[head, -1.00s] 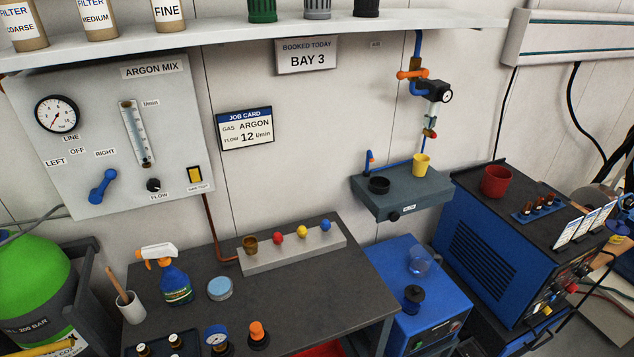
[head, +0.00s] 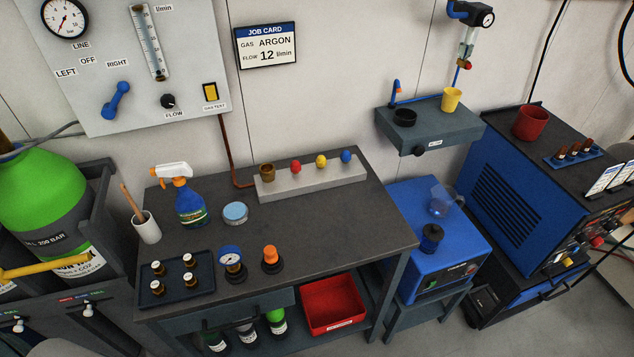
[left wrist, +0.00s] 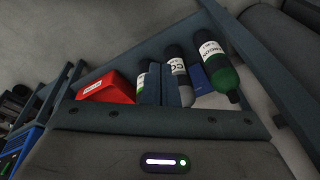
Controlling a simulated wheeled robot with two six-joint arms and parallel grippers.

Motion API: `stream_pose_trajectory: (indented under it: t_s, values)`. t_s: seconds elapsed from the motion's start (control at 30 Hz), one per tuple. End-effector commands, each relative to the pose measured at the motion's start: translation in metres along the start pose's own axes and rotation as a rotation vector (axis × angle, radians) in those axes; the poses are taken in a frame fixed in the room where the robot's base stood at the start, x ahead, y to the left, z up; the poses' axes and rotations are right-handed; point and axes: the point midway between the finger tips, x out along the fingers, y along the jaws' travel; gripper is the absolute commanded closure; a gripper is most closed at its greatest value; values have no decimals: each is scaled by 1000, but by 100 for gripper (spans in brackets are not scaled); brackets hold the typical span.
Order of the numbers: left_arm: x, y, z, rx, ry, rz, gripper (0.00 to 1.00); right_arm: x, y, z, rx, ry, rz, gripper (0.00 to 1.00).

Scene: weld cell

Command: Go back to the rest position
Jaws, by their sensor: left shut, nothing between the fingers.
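My left gripper (left wrist: 161,85) shows in the left wrist view, its two dark fingers side by side, shut and empty. The broad grey body of the gripper with a lit strip fills the bottom of that view. Beyond the fingers are a red bin (left wrist: 106,88) and several bottles, among them a green one labelled argon (left wrist: 218,67). The fingers partly cover the bottles; I cannot tell the distance. Neither gripper shows in the head view, and my right gripper is in no view.
A green cylinder (head: 40,190) stands left, a blue welder (head: 515,210) right.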

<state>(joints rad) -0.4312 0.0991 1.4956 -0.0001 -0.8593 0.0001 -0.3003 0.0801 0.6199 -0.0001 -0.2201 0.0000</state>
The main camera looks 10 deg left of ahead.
Motion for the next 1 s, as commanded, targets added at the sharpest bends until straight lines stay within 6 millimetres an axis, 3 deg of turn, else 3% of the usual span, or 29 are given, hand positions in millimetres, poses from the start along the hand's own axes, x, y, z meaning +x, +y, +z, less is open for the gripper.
stream_pose_trajectory:
  t_s: [0.03, 0.2, 0.4, 0.5, 0.63, 1.0]
  values:
    - [34, 2, 21, -2, -19, 1, 100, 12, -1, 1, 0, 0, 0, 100]
    - [113, 7, 90, -10, -54, 5, 100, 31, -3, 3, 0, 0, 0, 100]
    - [171, 14, 171, -16, -88, 9, 100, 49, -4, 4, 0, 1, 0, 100]
    - [184, 16, 200, -18, -98, 10, 100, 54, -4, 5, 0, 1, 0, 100]
    - [191, 18, 219, -20, -104, 11, 100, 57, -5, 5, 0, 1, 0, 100]
    - [191, 18, 223, -20, -105, 11, 100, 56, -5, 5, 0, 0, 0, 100]
